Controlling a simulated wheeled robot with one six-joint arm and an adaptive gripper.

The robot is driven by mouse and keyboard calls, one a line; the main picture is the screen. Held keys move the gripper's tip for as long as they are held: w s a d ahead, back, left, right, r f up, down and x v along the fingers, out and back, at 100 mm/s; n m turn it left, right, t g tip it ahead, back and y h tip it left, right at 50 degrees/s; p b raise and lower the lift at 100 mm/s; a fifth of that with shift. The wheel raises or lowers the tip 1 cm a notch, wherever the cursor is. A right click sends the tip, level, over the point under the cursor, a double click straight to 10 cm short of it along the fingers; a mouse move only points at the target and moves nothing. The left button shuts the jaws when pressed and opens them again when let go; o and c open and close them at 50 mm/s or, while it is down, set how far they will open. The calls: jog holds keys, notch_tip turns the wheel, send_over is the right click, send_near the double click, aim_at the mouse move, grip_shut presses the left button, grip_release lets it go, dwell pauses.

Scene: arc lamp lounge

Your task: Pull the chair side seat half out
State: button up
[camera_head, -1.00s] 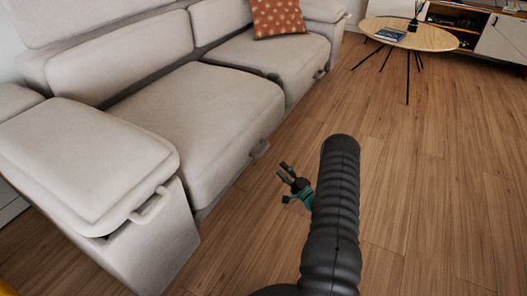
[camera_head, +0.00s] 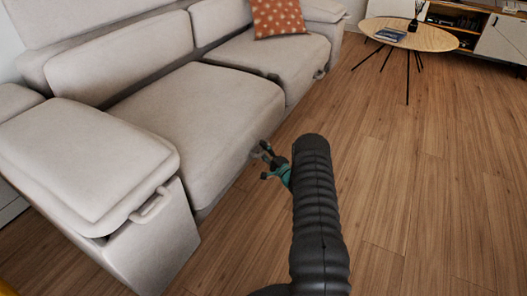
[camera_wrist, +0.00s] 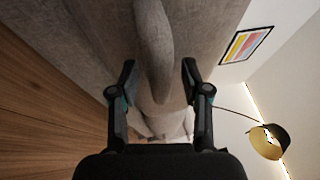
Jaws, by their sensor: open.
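The grey sofa has a near seat (camera_head: 205,115) and a far seat (camera_head: 280,58), both in line with the sofa front. My gripper (camera_head: 262,152) is at the front of the near seat, open. In the wrist view, my gripper (camera_wrist: 158,70) has one finger on each side of the seat's grey pull handle (camera_wrist: 155,35). The handle lies between the fingers, with a gap on both sides. In the head view my gripper mostly hides this handle. I cannot tell from the pictures which seat is the chair side one.
The left armrest (camera_head: 85,150) has its own handle (camera_head: 152,206) at the front. A patterned orange cushion (camera_head: 277,18) lies on the far seat. A round wooden table (camera_head: 430,38) stands at the back right. The wood floor (camera_head: 420,170) before the sofa is clear.

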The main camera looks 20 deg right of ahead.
jog(key=shift+w, duration=0.15)
grip_shut()
